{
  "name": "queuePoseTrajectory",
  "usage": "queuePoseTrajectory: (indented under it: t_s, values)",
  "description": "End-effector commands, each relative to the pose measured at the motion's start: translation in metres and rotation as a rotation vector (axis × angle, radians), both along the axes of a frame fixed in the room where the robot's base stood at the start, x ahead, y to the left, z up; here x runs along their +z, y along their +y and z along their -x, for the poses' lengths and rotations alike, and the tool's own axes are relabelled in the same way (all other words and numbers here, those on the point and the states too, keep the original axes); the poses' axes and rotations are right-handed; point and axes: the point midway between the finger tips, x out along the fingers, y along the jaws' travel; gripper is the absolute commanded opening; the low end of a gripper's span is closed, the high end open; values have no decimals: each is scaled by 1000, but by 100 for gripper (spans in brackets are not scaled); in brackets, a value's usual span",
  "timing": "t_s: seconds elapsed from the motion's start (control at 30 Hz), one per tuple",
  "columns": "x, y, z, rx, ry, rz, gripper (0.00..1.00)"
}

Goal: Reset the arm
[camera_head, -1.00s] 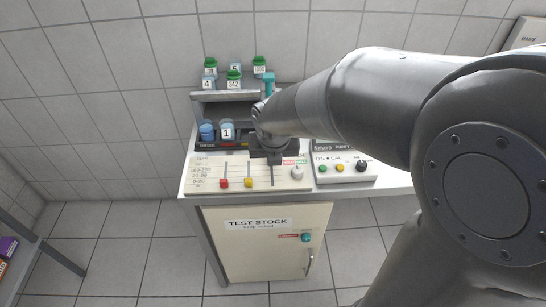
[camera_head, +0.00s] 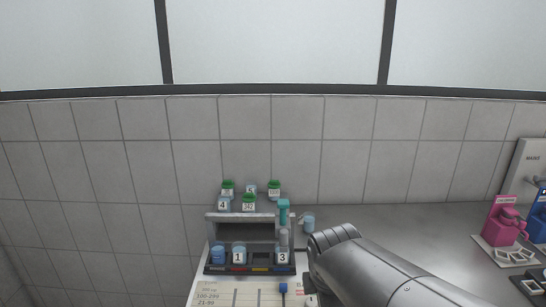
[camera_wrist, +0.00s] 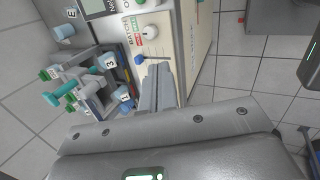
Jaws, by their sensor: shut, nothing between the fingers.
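My gripper (camera_wrist: 158,84) shows in the wrist view, its two fingers together with nothing between them. It points at the front of the slider panel (camera_wrist: 133,32), and a blue slider knob (camera_wrist: 139,60) shows just left of the fingertips. I cannot tell whether they touch. In the head view my grey arm reaches in from the lower right, and its end is near the panel's right side. The fingers are hidden there. The blue knob (camera_head: 284,287) also shows in the head view, left of my arm.
A rack (camera_head: 240,217) holds numbered jars, several with green lids, and a teal-topped tool (camera_head: 283,212). A small blue jar (camera_head: 309,223) stands behind my arm. Pink (camera_head: 505,222) and blue devices stand at the far right. The counter (camera_head: 420,225) between is clear.

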Motion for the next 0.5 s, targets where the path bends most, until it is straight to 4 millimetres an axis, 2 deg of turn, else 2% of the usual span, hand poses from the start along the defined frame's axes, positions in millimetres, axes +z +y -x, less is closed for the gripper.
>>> queuePoseTrajectory:
  t_s: [0.2, 0.5]
  values:
    - [20, -20, 33, -488, -55, -238, 0]
    - [36, -40, 79, -1127, -99, -589, 0]
